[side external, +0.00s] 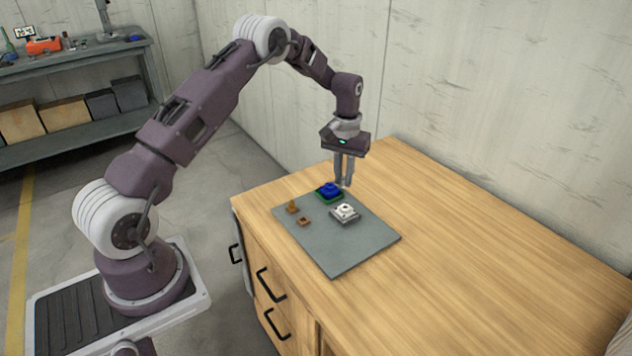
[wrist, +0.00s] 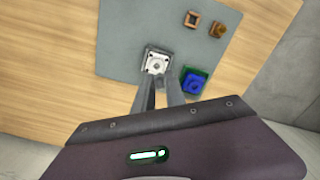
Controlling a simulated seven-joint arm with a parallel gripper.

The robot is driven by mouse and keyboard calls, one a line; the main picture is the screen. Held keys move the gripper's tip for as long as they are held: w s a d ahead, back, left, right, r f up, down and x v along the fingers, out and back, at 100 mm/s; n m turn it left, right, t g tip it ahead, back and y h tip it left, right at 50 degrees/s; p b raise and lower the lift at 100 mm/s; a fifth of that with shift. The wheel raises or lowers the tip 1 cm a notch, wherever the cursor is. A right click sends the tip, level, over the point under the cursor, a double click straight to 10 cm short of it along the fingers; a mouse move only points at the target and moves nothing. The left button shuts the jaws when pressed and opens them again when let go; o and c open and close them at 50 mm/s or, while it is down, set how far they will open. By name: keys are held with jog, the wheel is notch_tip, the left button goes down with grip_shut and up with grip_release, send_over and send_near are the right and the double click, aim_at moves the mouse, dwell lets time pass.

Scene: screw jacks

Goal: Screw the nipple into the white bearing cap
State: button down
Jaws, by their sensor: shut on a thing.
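The white bearing cap (side external: 345,212) sits on a grey square base on the grey mat. It also shows in the wrist view (wrist: 157,62), just beyond my fingertips. My gripper (side external: 346,185) points straight down above the mat, higher than the white cap and apart from it. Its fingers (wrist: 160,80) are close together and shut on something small. The held thing is hidden or too small to make out, so I cannot tell whether it is the nipple.
A blue part (side external: 329,189) on a green base stands beside the white cap. A small upright brass piece (side external: 292,207) and a brown square piece with a dark centre (side external: 304,221) lie near the mat's left edge. The mat's front (side external: 345,252) and the table's right are clear.

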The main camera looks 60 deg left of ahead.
jog(key=shift+w+d, duration=0.35)
jog(key=shift+w, duration=0.05)
jog(key=shift+f, duration=2.5)
jog(key=shift+f, duration=1.05)
